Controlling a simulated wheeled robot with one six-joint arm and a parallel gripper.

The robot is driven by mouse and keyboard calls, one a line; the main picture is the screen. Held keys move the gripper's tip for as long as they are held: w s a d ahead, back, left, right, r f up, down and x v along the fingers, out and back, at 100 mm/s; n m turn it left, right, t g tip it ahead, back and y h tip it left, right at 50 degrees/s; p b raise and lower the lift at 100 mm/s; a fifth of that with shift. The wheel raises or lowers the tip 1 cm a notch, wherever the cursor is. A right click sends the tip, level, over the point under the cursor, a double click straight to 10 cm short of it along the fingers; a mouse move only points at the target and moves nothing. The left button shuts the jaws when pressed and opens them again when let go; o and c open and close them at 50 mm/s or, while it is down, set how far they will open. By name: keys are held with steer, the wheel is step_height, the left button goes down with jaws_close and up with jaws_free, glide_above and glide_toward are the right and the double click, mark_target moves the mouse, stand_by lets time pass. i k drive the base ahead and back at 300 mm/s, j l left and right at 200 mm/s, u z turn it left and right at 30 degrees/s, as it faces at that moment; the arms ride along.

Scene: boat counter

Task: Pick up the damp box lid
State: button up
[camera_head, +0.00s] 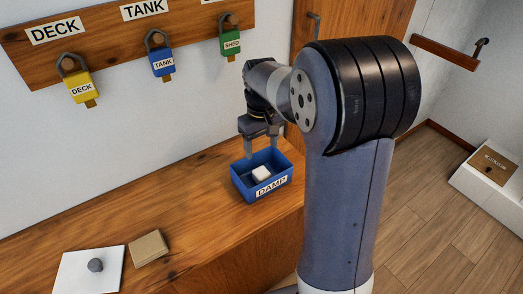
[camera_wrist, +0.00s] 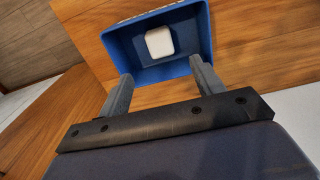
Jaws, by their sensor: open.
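A flat white square with a round grey knob (camera_head: 92,266) lies at the lower left of the counter; it looks like a lid, but no label shows on it. The open blue box (camera_head: 272,189) marked DAMP stands near the counter's right end. A small white block (camera_head: 262,173) lies inside it. My gripper (camera_head: 261,150) is open and empty at the box's far side, fingers pointing down, well away from the lid. In the wrist view, the fingertips (camera_wrist: 161,72) are apart near one wall of the blue box (camera_wrist: 118,44), and the white block (camera_wrist: 159,42) shows inside.
A small tan block (camera_head: 149,248) lies close to the lid's right. The wooden counter (camera_head: 190,215) is clear between it and the blue box. Yellow, blue and green padlocks hang from a wall board (camera_head: 105,45) above.

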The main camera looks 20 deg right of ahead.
mark_target(98, 270)
steer(key=u, duration=1.85)
steer(key=l+u, duration=0.3)
steer(key=u, duration=0.35)
steer(key=i+l, duration=0.05)
steer(key=l, duration=0.05)
